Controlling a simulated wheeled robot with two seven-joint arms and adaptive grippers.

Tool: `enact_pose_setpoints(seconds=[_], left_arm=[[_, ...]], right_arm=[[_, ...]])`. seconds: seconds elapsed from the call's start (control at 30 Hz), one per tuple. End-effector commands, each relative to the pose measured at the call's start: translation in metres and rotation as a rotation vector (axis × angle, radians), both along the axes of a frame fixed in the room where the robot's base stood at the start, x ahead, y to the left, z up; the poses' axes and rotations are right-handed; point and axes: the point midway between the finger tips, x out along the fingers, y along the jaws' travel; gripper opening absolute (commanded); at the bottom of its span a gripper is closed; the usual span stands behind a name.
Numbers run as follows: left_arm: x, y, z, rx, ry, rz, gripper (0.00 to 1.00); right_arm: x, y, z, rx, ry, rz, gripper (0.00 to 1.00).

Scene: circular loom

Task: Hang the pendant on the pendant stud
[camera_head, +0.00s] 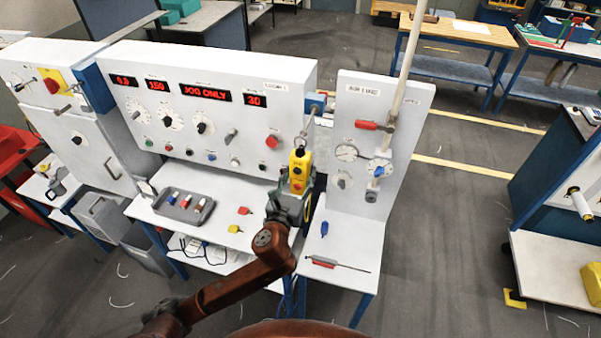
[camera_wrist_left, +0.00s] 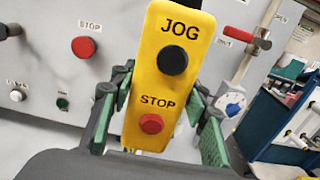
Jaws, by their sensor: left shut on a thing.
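The yellow pendant (camera_head: 299,172) has a black JOG button and a red STOP button. It stands upright in front of the right end of the white control panel, and it fills the middle of the left wrist view (camera_wrist_left: 163,98). My left gripper (camera_head: 290,191) is shut on it, with green-padded fingers on both sides of its lower body. A thin grey line or loop rises from the pendant's top toward a blue bracket (camera_head: 316,103) on the panel's right side. I cannot clearly make out the pendant stud or whether the loop touches it. My right gripper is not in view.
The control panel (camera_head: 210,78) has red displays, knobs and buttons. A white side panel (camera_head: 352,120) with a red-handled valve and a tall pole stands to the right. A grey tray (camera_head: 184,206), yellow tags and a red-handled tool (camera_head: 325,262) lie on the white benches below.

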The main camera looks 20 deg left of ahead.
Motion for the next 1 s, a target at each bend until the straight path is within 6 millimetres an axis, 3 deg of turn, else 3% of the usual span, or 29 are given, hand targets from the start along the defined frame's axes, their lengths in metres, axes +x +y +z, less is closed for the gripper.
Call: enact_pose_setpoints(seconds=[0.33,0.37,0.6,1.0], left_arm=[[-0.0002,-0.0001,0.0013,0.000,-0.002,0.000,0.03],[-0.0002,0.0000,0.0013,0.000,-0.002,0.000,0.44],[-0.0002,0.0000,0.0008,-0.001,-0.001,0.000,0.61],[-0.0068,0.0001,-0.0008,0.000,0.001,-0.001,0.63]], right_arm=[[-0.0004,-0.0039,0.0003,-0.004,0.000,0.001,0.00],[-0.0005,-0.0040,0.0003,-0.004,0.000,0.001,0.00],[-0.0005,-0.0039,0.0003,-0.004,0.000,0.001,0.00],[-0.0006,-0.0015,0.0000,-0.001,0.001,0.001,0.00]])
